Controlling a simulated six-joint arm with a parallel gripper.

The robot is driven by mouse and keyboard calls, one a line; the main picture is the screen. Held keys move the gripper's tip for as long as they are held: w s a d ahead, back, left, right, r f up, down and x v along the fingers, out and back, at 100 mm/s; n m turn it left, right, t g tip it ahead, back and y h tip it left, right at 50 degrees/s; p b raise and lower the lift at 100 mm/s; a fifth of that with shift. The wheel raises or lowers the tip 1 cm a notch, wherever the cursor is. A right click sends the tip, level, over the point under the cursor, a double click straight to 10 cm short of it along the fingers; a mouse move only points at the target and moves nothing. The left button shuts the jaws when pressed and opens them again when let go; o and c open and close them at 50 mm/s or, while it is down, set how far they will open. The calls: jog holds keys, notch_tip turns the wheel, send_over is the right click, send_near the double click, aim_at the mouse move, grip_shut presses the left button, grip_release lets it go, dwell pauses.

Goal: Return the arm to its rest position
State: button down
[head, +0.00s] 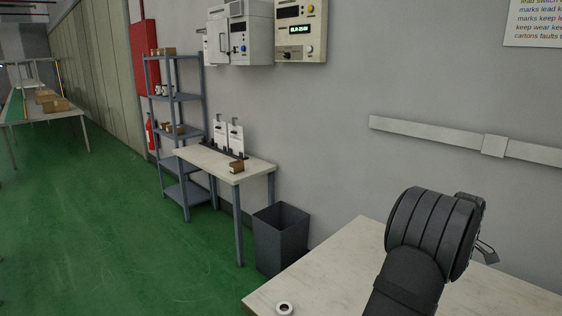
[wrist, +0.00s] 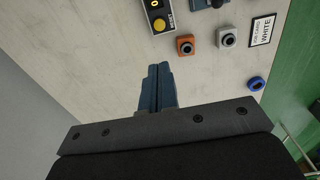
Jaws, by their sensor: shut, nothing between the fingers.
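My gripper (wrist: 158,72) shows in the wrist view with its two blue fingers together and nothing between them. It is over a pale table top and touches nothing that I can make out. In the head view my dark arm stands at the lower right, over the near table (head: 335,255). The gripper's fingers are hidden there.

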notch_tip(320, 180, down, 10)
jog(key=shift+s, duration=0.15)
notch_tip(320, 180, up, 9)
jog(key=shift+d+r, duration=0.1)
dwell(0.3)
jog(key=c, duration=1.2)
grip_release()
jog(key=o, duration=0.4)
jog(key=shift+a+r, duration=0.2)
jog(key=o, duration=0.8)
jog(key=a+r, duration=0.5)
jog(key=a, duration=0.1)
jog(key=shift+s+a+r, duration=0.15)
jog(key=shift+s+r, duration=0.1)
jog(key=shift+s, duration=0.2)
jog(key=s+a+r, duration=0.4)
jog(key=a+r, duration=0.2)
jog(key=a, duration=0.4)
notch_tip(320, 180, down, 9)
jog(key=shift+s+a+f, duration=0.15)
jog(key=shift+s+f, duration=0.05)
